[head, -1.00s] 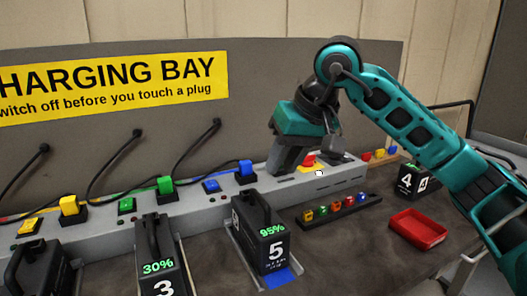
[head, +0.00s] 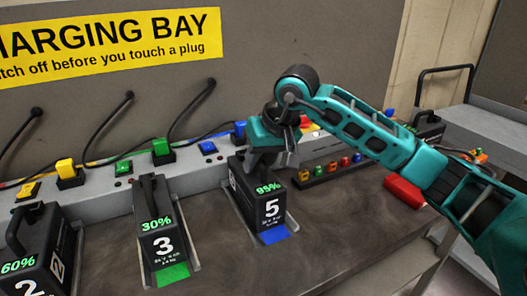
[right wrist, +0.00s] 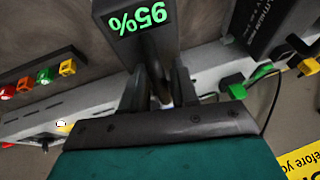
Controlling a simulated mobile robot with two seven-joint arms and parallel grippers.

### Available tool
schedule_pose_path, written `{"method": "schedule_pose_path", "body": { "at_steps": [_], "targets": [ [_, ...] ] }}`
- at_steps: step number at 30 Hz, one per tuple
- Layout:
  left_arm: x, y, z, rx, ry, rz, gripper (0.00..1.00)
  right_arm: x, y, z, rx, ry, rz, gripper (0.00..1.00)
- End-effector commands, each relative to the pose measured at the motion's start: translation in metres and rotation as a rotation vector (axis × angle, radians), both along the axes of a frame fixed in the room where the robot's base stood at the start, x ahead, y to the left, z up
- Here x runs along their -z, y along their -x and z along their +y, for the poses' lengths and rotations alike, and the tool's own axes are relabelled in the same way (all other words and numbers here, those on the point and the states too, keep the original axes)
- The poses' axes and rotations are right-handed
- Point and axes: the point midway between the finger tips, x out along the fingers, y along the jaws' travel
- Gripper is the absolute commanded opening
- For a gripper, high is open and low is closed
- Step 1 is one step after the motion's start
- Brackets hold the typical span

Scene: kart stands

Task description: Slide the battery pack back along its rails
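The black battery pack marked 5 (head: 270,208) reads 95% in green and sits upright between metal rails (head: 290,222), with a blue strip (head: 273,236) on the bench in front of it. My right gripper (head: 283,160) is over the top of this pack, pointing down. In the right wrist view the pack (right wrist: 140,42) shows its 95% display upside down. There the two fingers of my right gripper (right wrist: 158,92) stand apart on either side of the pack's handle (right wrist: 155,72). My left gripper is not in view.
Battery packs 3 (head: 160,230) and 2 (head: 40,260) stand to the left. Behind are the blue plug (head: 240,130), blue switch (head: 208,148) and green plug (head: 162,150).

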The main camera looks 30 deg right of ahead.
Motion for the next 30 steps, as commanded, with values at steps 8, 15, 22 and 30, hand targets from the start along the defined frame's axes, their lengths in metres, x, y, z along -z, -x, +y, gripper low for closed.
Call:
{"method": "schedule_pose_path", "body": {
  "at_steps": [8,15,22,30],
  "targets": [
    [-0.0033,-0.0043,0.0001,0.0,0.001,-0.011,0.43,0.0014,-0.0005,0.0002,0.0,0.0,0.0,0.28],
    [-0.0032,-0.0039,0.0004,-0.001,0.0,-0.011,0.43,0.0012,-0.0004,0.0001,0.0,0.0,0.0,0.06],
    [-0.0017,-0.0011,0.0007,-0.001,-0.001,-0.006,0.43,0.0011,-0.0003,0.0001,0.001,0.0,0.0,0.0],
    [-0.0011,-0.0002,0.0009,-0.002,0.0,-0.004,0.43,0.0009,-0.0003,-0.0001,0.001,0.0,0.0,0.0]
  ]
}}
